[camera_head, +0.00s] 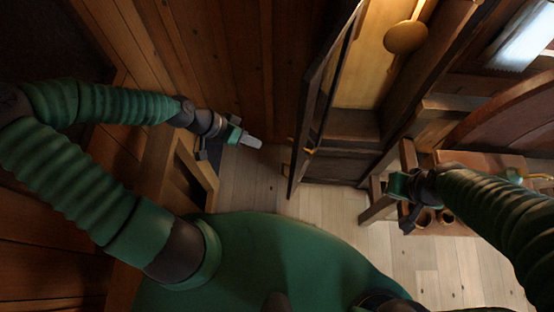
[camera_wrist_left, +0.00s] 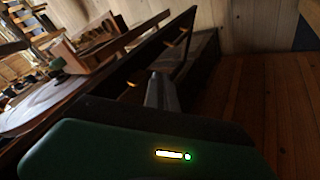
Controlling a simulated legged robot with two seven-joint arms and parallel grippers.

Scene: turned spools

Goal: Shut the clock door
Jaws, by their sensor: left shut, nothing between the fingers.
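The clock door (camera_head: 312,105) stands open in the head view, a tall dark narrow panel swung out to the left of the clock case (camera_head: 345,168). A small brass-coloured fitting (camera_head: 309,150) shows low on it. Inside the lit case hangs a round brass pendulum bob (camera_head: 405,37). My left gripper (camera_head: 254,142) is left of the door, shut and empty, with a gap to the panel in the head view. Its closed fingers (camera_wrist_left: 160,90) also show in the left wrist view, near a dark frame. My right gripper (camera_head: 398,188) is right of the case; its fingers cannot be made out.
A wooden stand with round holes (camera_head: 448,216) is by my right gripper. A wooden frame (camera_head: 192,165) stands below my left forearm. Plank walls close in the left side. Pale floorboards (camera_head: 322,205) are clear between my base and the case.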

